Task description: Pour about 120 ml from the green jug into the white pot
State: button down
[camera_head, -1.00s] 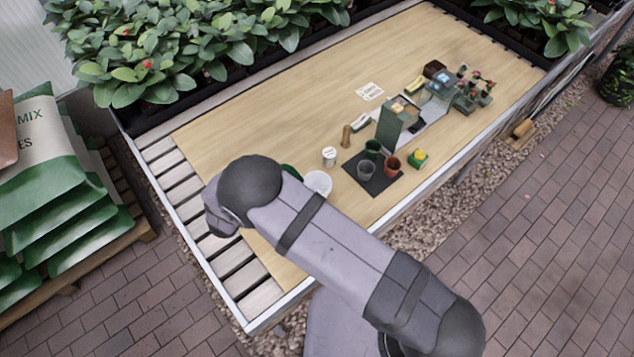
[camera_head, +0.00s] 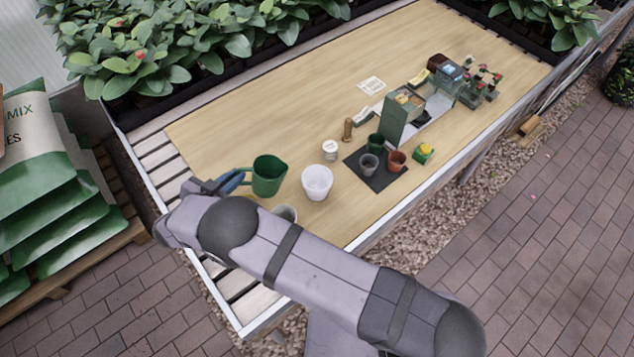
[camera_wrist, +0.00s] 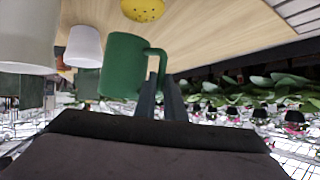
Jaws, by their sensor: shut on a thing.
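The green jug (camera_head: 268,177) stands upright at the left of the table, its handle toward the left. My gripper (camera_head: 230,184) is shut on that handle; the fingers (camera_wrist: 160,95) also show on it in the wrist view. That view is upside down, with the jug (camera_wrist: 122,66) ahead of the fingers. I cannot tell whether the jug's base touches the table. The white pot (camera_head: 317,182) stands just right of the jug, apart from it, and my gripper is left of both. The jug's contents cannot be made out.
A grey pot (camera_head: 286,213) stands in front, partly hidden by my arm. A labelled white cup (camera_head: 329,151) is behind the white pot. A dark mat (camera_head: 383,182) holds several small pots farther right. A yellow spotted object (camera_wrist: 143,9) shows in the wrist view. The back left table is clear.

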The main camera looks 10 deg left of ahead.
jog(key=b, duration=0.2)
jog(key=a+f+n+h+b, duration=0.1)
jog(key=b, duration=0.2)
jog(key=shift+s+a+t, duration=0.2)
jog(key=shift+a+t, duration=0.1)
jog(key=shift+a+r+h+b, duration=0.15)
jog(key=shift+h+b, duration=0.15)
jog(key=shift+b, duration=0.4)
